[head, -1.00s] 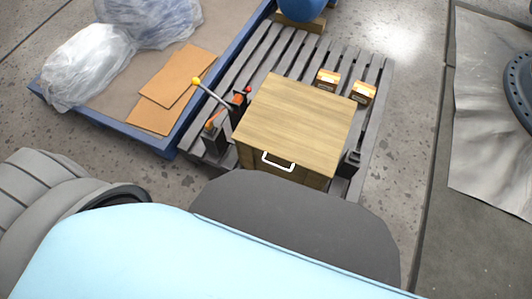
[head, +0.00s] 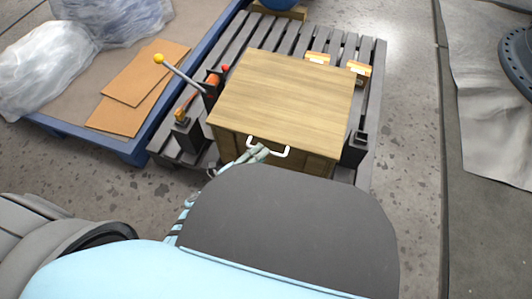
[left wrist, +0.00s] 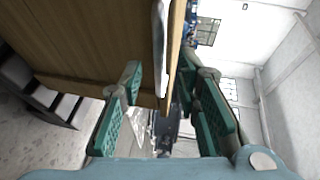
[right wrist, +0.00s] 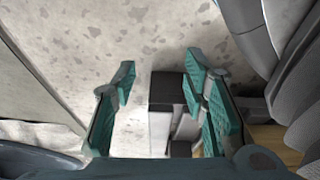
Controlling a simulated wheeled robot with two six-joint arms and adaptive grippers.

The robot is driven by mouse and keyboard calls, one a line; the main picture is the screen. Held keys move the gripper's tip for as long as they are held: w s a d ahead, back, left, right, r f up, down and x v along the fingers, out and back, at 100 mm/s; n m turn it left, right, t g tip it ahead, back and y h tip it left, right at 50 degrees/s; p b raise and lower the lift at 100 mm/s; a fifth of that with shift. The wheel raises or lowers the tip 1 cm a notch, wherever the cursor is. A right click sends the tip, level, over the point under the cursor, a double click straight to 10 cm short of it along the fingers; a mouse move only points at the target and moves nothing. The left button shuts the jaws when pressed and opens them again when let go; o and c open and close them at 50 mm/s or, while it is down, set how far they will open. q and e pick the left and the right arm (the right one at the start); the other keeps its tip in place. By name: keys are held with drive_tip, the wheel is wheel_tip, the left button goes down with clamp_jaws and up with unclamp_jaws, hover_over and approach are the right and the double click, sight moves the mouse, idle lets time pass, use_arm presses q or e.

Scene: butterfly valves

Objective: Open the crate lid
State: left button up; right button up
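The wooden crate (head: 310,164) stands on a dark pallet, and its flat lid (head: 285,98) lies shut on top. A white handle (head: 284,153) sits at the lid's front edge. My left gripper (head: 256,153) is at the left part of this handle. In the left wrist view, my left gripper (left wrist: 160,82) is open and the handle (left wrist: 159,45) lies in line with the gap between its fingers; contact cannot be told. My right gripper (right wrist: 160,80) is open and empty over the floor in the right wrist view; it is hidden in the head view.
A toggle clamp with a yellow-knobbed lever (head: 180,72) stands left of the crate. A black bracket (head: 354,148) is at its right. Two small boxes (head: 357,72) lie behind on the pallet (head: 370,110). A blue-edged platform (head: 120,148) with cardboard is at left.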

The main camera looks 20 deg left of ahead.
use_arm(q)
drive_tip(key=shift+b+x, duration=0.35)
drive_tip(key=shift+x, duration=1.4)
use_arm(e)
drive_tip(key=shift+w+a+r, duration=0.1)
drive_tip(key=shift+w+r, duration=0.45)
drive_tip(key=shift+r, duration=0.15)
use_arm(q)
drive_tip(key=shift+s, duration=0.1)
clamp_jaws()
drive_tip(key=shift+f, duration=0.1)
